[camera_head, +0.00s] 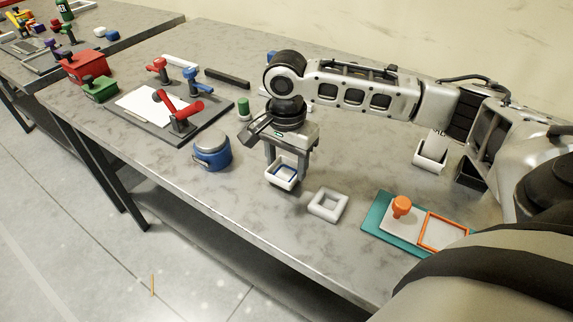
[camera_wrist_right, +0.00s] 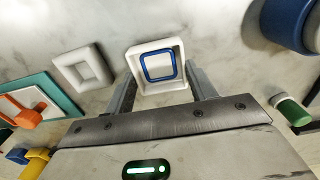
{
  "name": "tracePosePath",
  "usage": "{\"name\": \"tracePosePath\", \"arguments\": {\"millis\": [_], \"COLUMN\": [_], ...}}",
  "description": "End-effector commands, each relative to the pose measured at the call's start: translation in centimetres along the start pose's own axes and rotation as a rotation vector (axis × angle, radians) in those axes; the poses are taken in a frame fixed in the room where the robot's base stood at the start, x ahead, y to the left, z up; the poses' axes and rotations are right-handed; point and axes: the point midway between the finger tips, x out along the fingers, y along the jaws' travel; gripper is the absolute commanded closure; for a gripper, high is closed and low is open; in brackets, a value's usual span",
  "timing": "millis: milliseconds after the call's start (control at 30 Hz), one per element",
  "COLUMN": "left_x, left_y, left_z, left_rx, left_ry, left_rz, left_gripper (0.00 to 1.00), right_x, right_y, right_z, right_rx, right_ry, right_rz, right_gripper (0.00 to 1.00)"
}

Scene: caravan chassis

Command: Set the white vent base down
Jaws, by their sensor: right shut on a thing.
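The white vent base (camera_head: 283,178) is a square white tray-like piece with a blue square ring inside. My right gripper (camera_head: 287,160) is shut on it and holds it near the table's front edge; I cannot tell whether it touches the table. In the right wrist view the vent base (camera_wrist_right: 147,86) sits between the two fingers (camera_wrist_right: 160,88), its open face toward the camera. A white square frame (camera_head: 328,204) lies on the table just right of it; it also shows in the right wrist view (camera_wrist_right: 84,68). My left gripper is not in view.
A blue pot (camera_head: 212,153) stands left of the gripper, a green cylinder (camera_head: 243,109) behind. A teal board (camera_head: 378,228) with an orange knob (camera_head: 401,206) lies right. A dark board (camera_head: 213,99) with red and blue clamps is at left.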

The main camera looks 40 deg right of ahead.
Motion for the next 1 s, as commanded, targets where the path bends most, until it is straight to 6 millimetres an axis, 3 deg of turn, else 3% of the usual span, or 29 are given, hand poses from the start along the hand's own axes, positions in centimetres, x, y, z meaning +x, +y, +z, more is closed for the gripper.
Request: {"name": "tracePosePath", "arguments": {"millis": [133,467,500,567,867,1000], "left_x": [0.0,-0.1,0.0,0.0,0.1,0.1], "left_y": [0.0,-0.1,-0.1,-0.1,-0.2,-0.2], "left_z": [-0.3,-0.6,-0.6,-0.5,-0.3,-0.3], "left_rx": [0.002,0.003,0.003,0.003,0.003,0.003], "left_ry": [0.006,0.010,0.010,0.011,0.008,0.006], "left_rz": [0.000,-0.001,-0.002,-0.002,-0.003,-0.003], "left_gripper": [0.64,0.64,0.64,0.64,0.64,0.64], "right_x": [1.3,1.5,1.6,1.6,1.5,0.3], "right_y": [0.0,0.0,0.0,0.0,0.0,0.0], "right_z": [-0.1,0.0,0.0,0.0,0.0,0.0], "right_rx": [0.001,0.001,0.001,0.001,0.001,0.000], "right_ry": [0.002,0.000,0.000,0.000,0.001,0.000], "right_rz": [-0.001,-0.001,-0.001,-0.002,-0.002,-0.004], "right_gripper": [0.67,0.67,0.39,0.23,0.23,0.23]}}
